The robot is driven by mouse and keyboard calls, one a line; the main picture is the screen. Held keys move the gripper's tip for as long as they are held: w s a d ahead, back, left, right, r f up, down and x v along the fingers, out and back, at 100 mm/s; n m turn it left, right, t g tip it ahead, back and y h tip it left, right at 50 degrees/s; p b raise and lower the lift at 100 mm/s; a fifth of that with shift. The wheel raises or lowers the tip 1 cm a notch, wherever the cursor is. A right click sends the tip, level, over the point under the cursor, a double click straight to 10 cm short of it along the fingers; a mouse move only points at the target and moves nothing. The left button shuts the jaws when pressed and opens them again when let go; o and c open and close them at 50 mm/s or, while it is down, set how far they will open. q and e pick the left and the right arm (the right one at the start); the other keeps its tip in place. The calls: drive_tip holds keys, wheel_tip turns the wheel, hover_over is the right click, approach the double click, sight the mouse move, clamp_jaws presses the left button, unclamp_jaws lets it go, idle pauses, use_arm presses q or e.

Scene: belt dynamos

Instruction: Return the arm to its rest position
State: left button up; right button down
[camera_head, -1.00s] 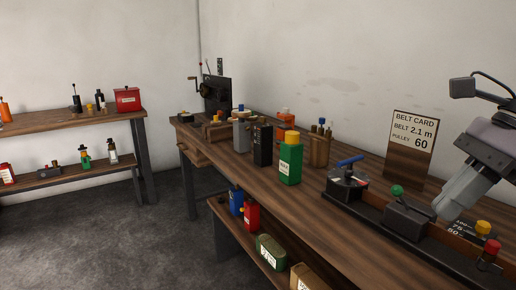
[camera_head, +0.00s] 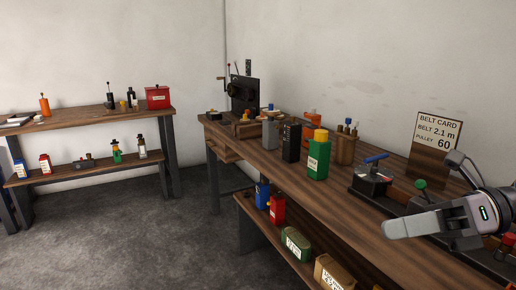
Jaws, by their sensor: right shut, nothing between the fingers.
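My right gripper (camera_head: 398,228) comes in from the right edge, above the front part of the long wooden workbench (camera_head: 250,168). Its fingers are shut with nothing between them and point left. The gripper and wrist hide part of the dark rail on the bench at the lower right. A lever device with a blue handle (camera_head: 375,159) and a green-knobbed lever (camera_head: 421,186) stand just behind the gripper. My left gripper does not show.
A belt card (camera_head: 437,138) reading 2.1 m and pulley 60 stands at the bench's back. A green yellow-capped can (camera_head: 318,160) stands left of the lever device. Cans stand on the lower shelf (camera_head: 262,226). Another shelf unit (camera_head: 75,122) is at left; the floor (camera_head: 140,235) between is clear.

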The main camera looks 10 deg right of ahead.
drive_tip(key=w+d+f+m+t+h+p, duration=0.1)
drive_tip(key=w+f+m+t+h, duration=0.15)
drive_tip(key=f+m+t, duration=0.8)
drive_tip(key=w+f+m+t+h+p, duration=0.1)
drive_tip(key=w+f+m+t+h, duration=0.2)
drive_tip(key=f+m, duration=0.8)
drive_tip(key=s+a+f+m+g+h, duration=0.3)
drive_tip(key=s+a+f+m, duration=0.1)
drive_tip(key=s+f+m, duration=0.3)
drive_tip(key=s+a+f+m+g+h, duration=0.4)
drive_tip(key=s+f+m, duration=0.3)
drive_tip(key=f+m, duration=0.3)
drive_tip(key=shift+a+m+p, duration=0.3)
drive_tip(key=shift+a+m, duration=0.2)
drive_tip(key=shift+m, duration=0.45)
drive_tip(key=shift+s+g, duration=0.15)
drive_tip(key=shift+g, duration=0.1)
